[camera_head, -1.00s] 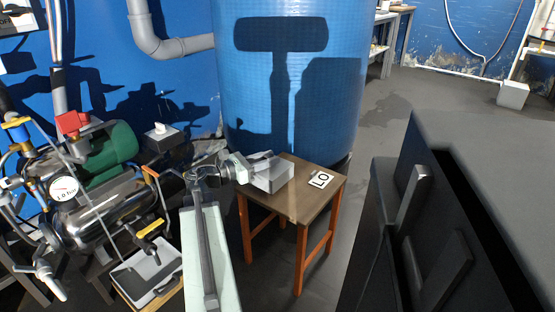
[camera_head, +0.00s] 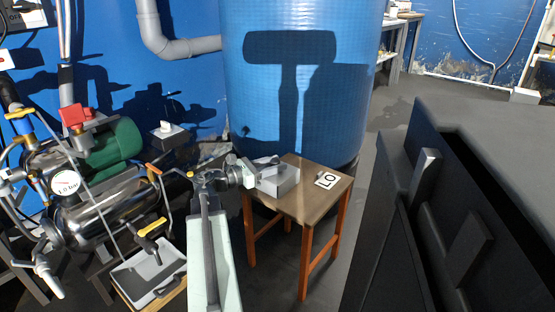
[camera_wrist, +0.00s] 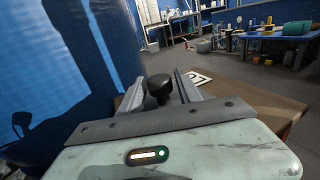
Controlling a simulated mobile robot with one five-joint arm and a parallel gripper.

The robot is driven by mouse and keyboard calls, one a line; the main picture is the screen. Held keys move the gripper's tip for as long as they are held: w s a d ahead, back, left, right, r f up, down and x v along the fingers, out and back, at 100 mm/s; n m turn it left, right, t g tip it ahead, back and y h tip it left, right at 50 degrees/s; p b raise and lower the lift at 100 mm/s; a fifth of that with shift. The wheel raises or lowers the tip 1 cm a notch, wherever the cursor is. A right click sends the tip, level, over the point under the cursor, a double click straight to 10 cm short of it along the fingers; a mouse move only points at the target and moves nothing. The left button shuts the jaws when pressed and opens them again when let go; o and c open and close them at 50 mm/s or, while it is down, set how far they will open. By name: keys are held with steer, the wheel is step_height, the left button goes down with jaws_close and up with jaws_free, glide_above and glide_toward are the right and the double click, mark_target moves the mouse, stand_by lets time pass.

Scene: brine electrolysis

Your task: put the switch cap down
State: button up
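A pale grey box-shaped piece (camera_head: 280,181), which I take to be the switch cap, is on the small wooden table, near its back left. Its underside is hidden, but it looks to be resting on the top. My gripper (camera_head: 260,163) is at its upper left side, with its fingers reaching over it. In the wrist view a black round knob (camera_wrist: 160,88) stands between the fingers of my gripper (camera_wrist: 158,82). The fingers look spread with a narrow gap beside the knob. The grey body is largely hidden there.
The wooden table (camera_head: 296,211) has bare top in front. A large blue tank (camera_head: 300,75) stands close behind. A compressor (camera_head: 100,190) and a grey tray (camera_head: 150,273) are at left.

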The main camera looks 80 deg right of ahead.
steer(key=shift+r, duration=0.1)
steer(key=shift+w+a+r, duration=0.1)
steer(key=shift+w+a, duration=0.05)
steer(key=v, duration=1.1)
steer(key=shift+w, duration=0.3)
steer(key=shift+a, duration=0.15)
